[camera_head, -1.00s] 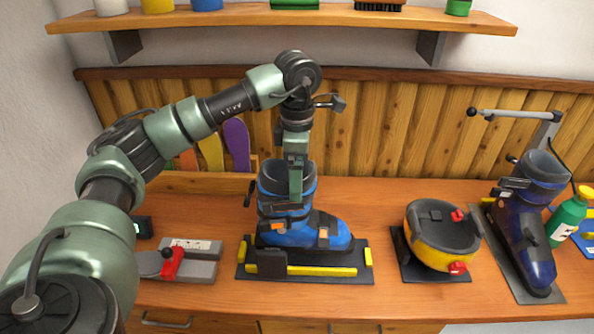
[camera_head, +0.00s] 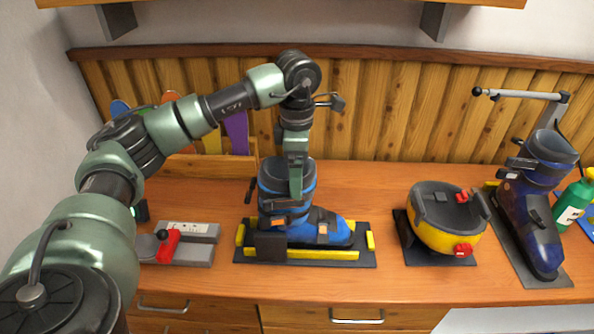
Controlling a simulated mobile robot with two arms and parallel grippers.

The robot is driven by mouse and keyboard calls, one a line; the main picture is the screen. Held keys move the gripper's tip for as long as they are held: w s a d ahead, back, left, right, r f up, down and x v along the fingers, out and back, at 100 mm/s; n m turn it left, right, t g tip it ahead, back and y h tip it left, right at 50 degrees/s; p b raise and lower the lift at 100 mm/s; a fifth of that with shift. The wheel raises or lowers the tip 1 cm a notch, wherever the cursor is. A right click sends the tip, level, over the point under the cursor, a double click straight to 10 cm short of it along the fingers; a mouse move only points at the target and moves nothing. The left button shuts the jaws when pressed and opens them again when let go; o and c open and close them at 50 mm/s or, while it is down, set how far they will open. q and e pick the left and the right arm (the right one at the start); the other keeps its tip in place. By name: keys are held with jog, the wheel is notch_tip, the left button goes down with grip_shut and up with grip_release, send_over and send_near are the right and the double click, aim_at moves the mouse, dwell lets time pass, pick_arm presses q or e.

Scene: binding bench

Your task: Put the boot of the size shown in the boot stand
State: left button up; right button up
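A blue and black ski boot (camera_head: 325,229) with orange buckles sits upright in the boot stand (camera_head: 330,256), a dark plate with yellow edge bars. My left gripper (camera_head: 295,195) points down at the boot's cuff, in front of its shaft. Its fingertips overlap the cuff, and I cannot tell whether they are closed on it. A second, darker blue boot (camera_head: 535,225) stands on a grey plate at the right. No size marking is readable. My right gripper is not in view.
A yellow and black bowl-shaped device (camera_head: 445,232) with red knobs stands on a dark mat right of the stand. A grey device with a red lever (camera_head: 168,243) lies at the left. A green bottle (camera_head: 571,204) is at the far right. Bare bench lies behind the stand.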

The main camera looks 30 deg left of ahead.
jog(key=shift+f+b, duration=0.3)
jog(key=shift+b, duration=0.05)
dwell(0.5)
